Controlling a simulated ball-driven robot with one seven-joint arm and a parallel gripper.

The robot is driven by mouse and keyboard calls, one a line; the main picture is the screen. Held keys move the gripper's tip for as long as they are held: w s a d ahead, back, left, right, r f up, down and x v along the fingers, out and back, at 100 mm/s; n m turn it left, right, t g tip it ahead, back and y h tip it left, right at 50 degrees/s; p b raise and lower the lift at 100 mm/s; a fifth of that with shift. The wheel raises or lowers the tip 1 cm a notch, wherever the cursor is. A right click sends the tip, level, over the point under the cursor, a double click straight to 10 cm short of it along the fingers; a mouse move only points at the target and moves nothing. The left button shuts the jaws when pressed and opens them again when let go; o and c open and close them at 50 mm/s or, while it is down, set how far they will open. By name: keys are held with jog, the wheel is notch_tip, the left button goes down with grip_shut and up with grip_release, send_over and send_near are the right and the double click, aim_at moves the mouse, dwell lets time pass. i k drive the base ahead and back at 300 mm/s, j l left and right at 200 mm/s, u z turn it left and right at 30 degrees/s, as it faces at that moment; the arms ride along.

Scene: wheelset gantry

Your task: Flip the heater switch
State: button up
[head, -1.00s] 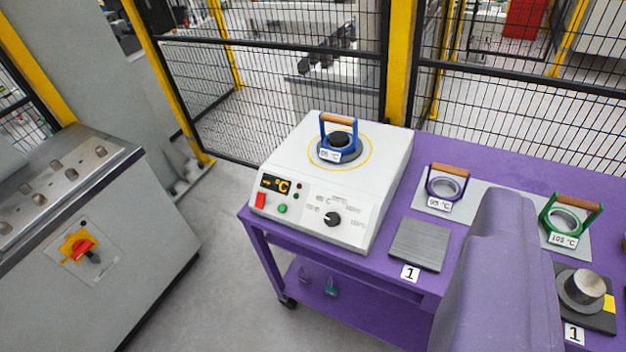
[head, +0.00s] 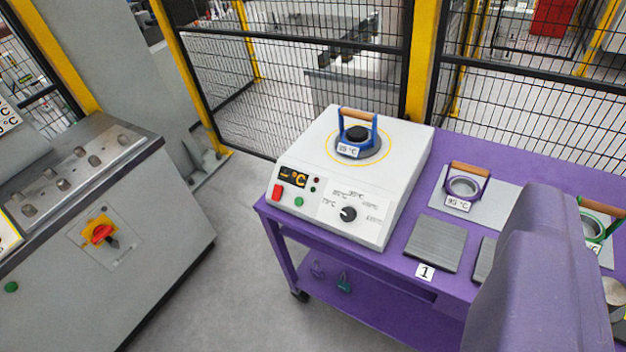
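The heater (head: 398,178) is a white box on the purple table, left of its middle. Its front panel carries a red switch (head: 277,192) at the left end, under a small dark display (head: 294,176) with orange signs. A green button (head: 298,202) and a black dial (head: 348,214) sit to the right of the switch. A blue ring with a wooden handle (head: 358,113) stands on the heater's top inside a yellow circle. Whether the switch is on or off is too small to tell. My gripper is not in view; a purple link of my arm covers the lower right.
The purple table (head: 400,237) also holds a grey plate (head: 434,243), a purple ring (head: 463,187) and a partly hidden green ring (head: 592,232). A grey cabinet (head: 150,225) with a red-yellow rotary switch (head: 101,234) stands left. Bare floor (head: 235,240) lies between. A mesh fence closes the back.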

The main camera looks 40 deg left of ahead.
aim_at(276, 190)
jog(key=i+j, duration=0.2)
jog(key=j, duration=0.2)
jog(key=i+j, duration=0.2)
jog(key=j, duration=0.15)
jog(key=i+j, duration=0.2)
jog(key=j, duration=0.2)
jog(key=i+j, duration=0.2)
jog(key=j, duration=0.15)
jog(key=i+j, duration=0.25)
jog(key=j, duration=0.15)
jog(key=i+j, duration=0.2)
jog(key=j, duration=0.2)
jog(key=i+j, duration=0.2)
jog(key=j, duration=0.15)
